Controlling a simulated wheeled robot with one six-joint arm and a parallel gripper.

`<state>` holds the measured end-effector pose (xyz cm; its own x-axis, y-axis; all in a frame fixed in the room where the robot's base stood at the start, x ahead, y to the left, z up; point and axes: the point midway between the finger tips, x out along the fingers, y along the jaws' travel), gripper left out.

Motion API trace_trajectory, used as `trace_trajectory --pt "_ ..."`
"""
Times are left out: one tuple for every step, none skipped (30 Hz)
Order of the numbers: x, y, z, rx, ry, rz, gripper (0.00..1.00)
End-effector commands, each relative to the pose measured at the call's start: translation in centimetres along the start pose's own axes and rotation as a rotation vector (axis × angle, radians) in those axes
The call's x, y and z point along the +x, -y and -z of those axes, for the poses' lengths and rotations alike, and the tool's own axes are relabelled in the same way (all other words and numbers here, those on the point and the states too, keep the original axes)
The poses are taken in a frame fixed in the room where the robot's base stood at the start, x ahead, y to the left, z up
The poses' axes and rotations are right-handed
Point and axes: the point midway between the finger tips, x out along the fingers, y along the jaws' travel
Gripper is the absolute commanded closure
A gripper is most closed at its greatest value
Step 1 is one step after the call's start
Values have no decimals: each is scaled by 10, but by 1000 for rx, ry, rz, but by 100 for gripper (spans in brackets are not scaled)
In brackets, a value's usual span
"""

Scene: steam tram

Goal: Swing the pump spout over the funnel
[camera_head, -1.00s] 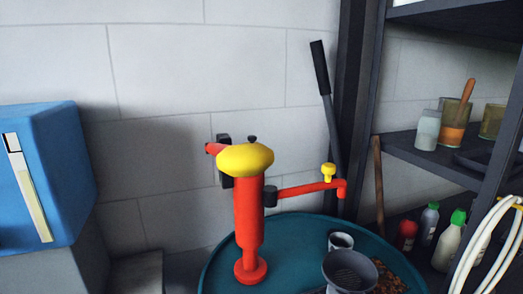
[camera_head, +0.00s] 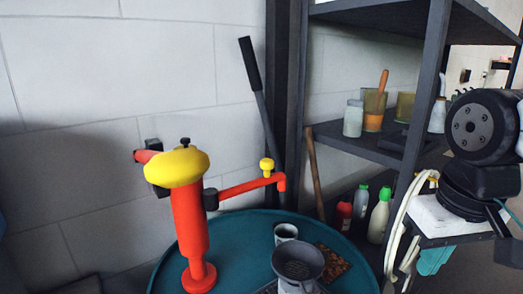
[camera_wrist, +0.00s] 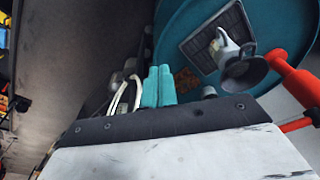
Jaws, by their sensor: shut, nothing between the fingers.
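The red pump (camera_head: 190,232) with a yellow cap stands on a round teal table. Its red spout (camera_head: 240,187) reaches right, with a yellow knob (camera_head: 267,165) near its downturned end. The dark grey funnel (camera_head: 298,260) is nearer the camera than the spout's end, not beneath it.
A metal cup (camera_head: 286,232) and brown pieces (camera_head: 331,262) are beside the funnel on the teal table (camera_head: 235,232). A dark shelf (camera_head: 365,145) with jars and bottles stands behind right. A long dark lever (camera_head: 258,95) leans by the wall.

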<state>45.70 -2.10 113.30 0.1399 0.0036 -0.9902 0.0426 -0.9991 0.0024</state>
Motion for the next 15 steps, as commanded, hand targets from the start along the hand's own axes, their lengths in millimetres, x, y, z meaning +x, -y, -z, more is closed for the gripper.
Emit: trace_trajectory --pt "-14 7 26 -29 -10 5 100" --pt "-22 12 43 -47 -19 8 100" --pt "-34 20 68 -72 -31 12 100" --pt "-43 28 88 -92 -42 16 100" --pt "-51 36 107 -113 -52 20 100" --pt "-61 48 134 -141 -67 26 100" --pt "-68 58 153 -161 -77 31 100" --pt "-74 69 172 -181 -88 36 100" --pt "-81 84 197 -208 -102 42 100" --pt "-86 96 214 -226 -112 47 100" --pt "-90 108 231 -245 -122 52 100" --pt "-94 125 251 -268 -135 59 100" --pt "-96 136 266 -284 -144 64 100" --pt "-98 148 278 -300 -153 69 100" --pt "-100 163 293 -317 -164 74 100"
